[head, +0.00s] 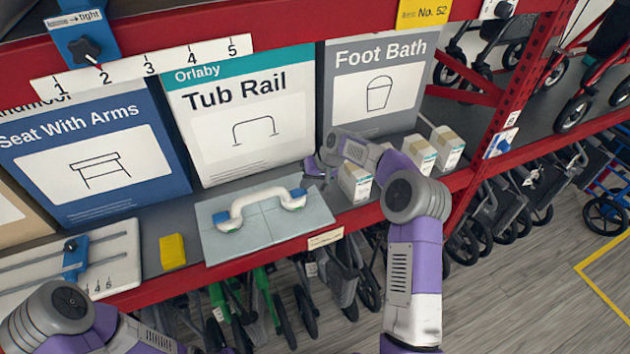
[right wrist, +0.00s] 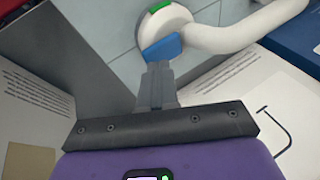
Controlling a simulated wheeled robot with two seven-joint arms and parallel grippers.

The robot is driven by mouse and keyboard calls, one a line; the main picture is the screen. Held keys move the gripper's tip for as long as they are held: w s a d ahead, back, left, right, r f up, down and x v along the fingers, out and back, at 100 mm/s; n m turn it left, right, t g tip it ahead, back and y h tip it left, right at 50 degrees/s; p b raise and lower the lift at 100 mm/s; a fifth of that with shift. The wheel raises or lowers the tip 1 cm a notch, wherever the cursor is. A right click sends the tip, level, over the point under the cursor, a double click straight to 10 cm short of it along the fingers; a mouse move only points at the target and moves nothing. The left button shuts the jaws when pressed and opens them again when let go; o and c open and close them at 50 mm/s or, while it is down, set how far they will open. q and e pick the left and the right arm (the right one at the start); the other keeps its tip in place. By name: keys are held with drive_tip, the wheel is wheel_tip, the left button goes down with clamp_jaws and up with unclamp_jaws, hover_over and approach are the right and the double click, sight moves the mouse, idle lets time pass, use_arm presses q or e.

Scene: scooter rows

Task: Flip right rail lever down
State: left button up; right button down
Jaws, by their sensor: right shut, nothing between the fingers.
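The white tub rail (head: 262,202) is mounted on a grey tiled panel (head: 250,240) on the shelf. Its right end has a blue lever (head: 298,194), and a blue part also shows at its left end (head: 224,221). In the right wrist view the blue lever (right wrist: 163,49) sits on a round white cup with a green patch (right wrist: 160,5). My right gripper (head: 312,172) is shut and empty just behind the rail's right end. In the right wrist view its fingertips (right wrist: 158,72) are at the lever's edge; I cannot tell whether they touch. My left gripper is out of view.
A yellow block (head: 172,252) and a white slider board (head: 70,265) lie left of the panel. Several small boxes (head: 356,184) stand to the right, close to my right arm. Signs, including the Tub Rail sign (head: 240,115), stand behind. The red shelf edge (head: 300,243) runs in front.

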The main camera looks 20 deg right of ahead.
sight(304, 192)
drive_tip(key=shift+a+r, duration=0.15)
drive_tip(key=shift+a, duration=0.8)
drive_tip(key=shift+r, duration=0.1)
drive_tip(key=shift+r, duration=0.4)
drive_tip(key=r, duration=0.1)
drive_tip(key=r+p, duration=0.1)
drive_tip(key=r, duration=0.1)
drive_tip(key=r+p, duration=0.1)
drive_tip(key=shift+s+d+r, duration=0.1)
drive_tip(key=shift+d+r, duration=0.1)
drive_tip(key=shift+d, duration=0.15)
drive_tip(key=d+b+v, duration=0.1)
drive_tip(key=v, duration=0.7)
drive_tip(key=shift+s+d, duration=0.2)
drive_tip(key=shift+d, duration=0.05)
drive_tip(key=shift+f, duration=0.2)
